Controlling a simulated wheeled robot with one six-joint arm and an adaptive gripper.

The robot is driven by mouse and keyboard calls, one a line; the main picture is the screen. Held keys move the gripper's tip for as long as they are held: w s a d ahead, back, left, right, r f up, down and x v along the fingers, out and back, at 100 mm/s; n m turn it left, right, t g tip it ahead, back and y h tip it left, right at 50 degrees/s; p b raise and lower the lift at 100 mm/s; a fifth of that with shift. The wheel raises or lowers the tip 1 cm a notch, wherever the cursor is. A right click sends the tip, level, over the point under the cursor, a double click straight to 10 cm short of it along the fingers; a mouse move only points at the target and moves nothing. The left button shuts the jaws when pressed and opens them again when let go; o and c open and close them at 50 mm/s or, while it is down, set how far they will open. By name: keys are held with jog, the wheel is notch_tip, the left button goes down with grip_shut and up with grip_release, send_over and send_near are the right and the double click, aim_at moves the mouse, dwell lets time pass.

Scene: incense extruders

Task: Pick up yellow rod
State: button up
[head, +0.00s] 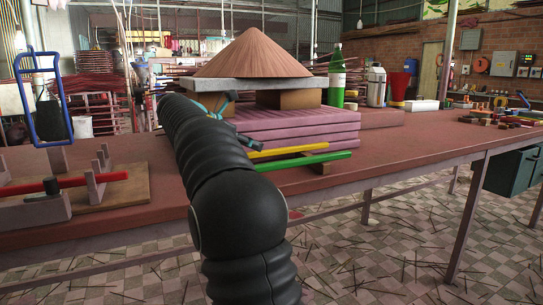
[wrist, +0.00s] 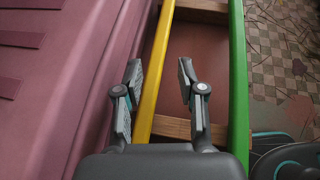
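The yellow rod (head: 288,151) lies on the table in front of the stacked pink slabs, beside a green rod (head: 305,162). In the wrist view the yellow rod (wrist: 153,80) runs from top to bottom between the two fingers of my gripper (wrist: 160,78), nearer the left finger. My gripper is open, with a gap on both sides of the rod. How far the fingertips are above the rod is hard to tell. In the head view my arm hides most of the gripper and the rod's left end.
The rods rest across wooden supports (wrist: 176,127). The pink slabs (wrist: 55,80) rise close on the left of the wrist view, and the green rod (wrist: 238,80) is on the right. A green bottle (head: 337,78) stands farther back. The table's front edge is near.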

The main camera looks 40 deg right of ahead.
aim_at(265, 151)
jog(key=shift+b+x, duration=0.45)
jog(key=shift+x, duration=2.5)
jog(key=shift+w+r, duration=0.15)
grip_shut()
